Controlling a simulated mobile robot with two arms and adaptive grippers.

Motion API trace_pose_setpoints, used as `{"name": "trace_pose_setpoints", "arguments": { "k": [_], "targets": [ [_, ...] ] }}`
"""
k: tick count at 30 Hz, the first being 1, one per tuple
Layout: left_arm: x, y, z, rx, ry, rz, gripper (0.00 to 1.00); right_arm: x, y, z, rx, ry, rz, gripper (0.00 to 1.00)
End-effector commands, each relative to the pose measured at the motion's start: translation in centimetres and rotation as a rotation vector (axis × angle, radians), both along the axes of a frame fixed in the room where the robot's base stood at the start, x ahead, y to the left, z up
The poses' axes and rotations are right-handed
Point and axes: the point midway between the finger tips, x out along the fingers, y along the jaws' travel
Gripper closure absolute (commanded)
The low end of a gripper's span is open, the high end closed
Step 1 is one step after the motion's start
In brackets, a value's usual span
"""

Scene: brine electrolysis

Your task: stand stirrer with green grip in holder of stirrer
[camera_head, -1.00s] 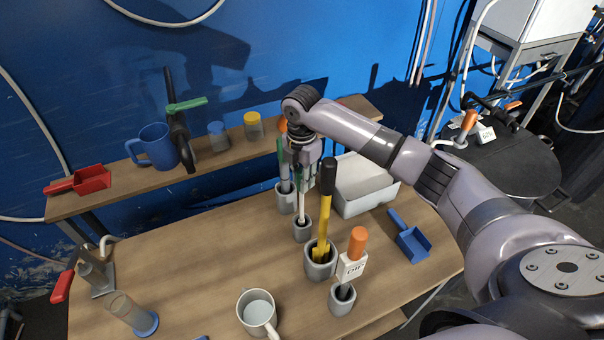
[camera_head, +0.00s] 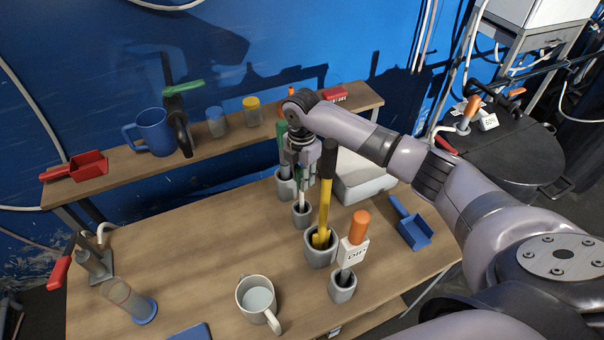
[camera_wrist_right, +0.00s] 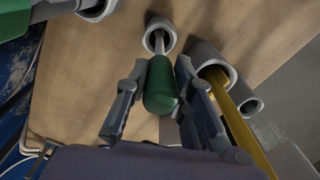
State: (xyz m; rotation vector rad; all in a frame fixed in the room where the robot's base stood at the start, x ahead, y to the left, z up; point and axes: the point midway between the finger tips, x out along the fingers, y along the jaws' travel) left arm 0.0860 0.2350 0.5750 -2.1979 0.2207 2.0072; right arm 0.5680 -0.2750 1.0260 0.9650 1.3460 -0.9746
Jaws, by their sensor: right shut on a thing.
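The stirrer with the green grip (camera_wrist_right: 160,88) is between the fingers of my right gripper (camera_wrist_right: 160,70), which is shut on the grip. In the head view my right gripper (camera_head: 303,172) is over the holder of the stirrer (camera_head: 302,216), a small grey cup on the table. The stirrer's pale rod points down into this cup's mouth, and the holder also shows in the wrist view (camera_wrist_right: 158,25). The rod's lower end is hidden inside the cup. The stirrer looks about upright. My left gripper is not in view.
A yellow tool with a black handle (camera_head: 325,205) stands in a grey cup close in front. An orange-handled tool (camera_head: 358,228) stands in another cup. Another green-handled tool (camera_head: 281,150) stands behind. A white box (camera_head: 362,180) is to the right. The table's left-middle is clear.

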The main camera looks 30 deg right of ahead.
Motion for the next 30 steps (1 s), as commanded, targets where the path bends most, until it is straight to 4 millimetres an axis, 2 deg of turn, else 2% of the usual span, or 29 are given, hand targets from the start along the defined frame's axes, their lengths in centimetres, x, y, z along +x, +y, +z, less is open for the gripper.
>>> {"name": "trace_pose_setpoints", "arguments": {
  "k": [11, 12, 22, 30],
  "targets": [
    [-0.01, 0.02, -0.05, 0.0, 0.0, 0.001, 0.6, 0.02, 0.01, -0.14, 0.0, -0.001, 0.0, 1.0],
    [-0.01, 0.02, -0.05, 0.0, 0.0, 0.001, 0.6, 0.02, 0.01, -0.13, 0.0, -0.001, 0.0, 0.76],
    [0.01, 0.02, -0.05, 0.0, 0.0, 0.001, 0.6, 0.02, 0.0, -0.13, 0.0, -0.001, 0.0, 0.54],
    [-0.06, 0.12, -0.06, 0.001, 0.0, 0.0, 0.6, 0.01, -0.02, -0.12, 0.0, 0.0, 0.0, 0.54]
  ]
}}
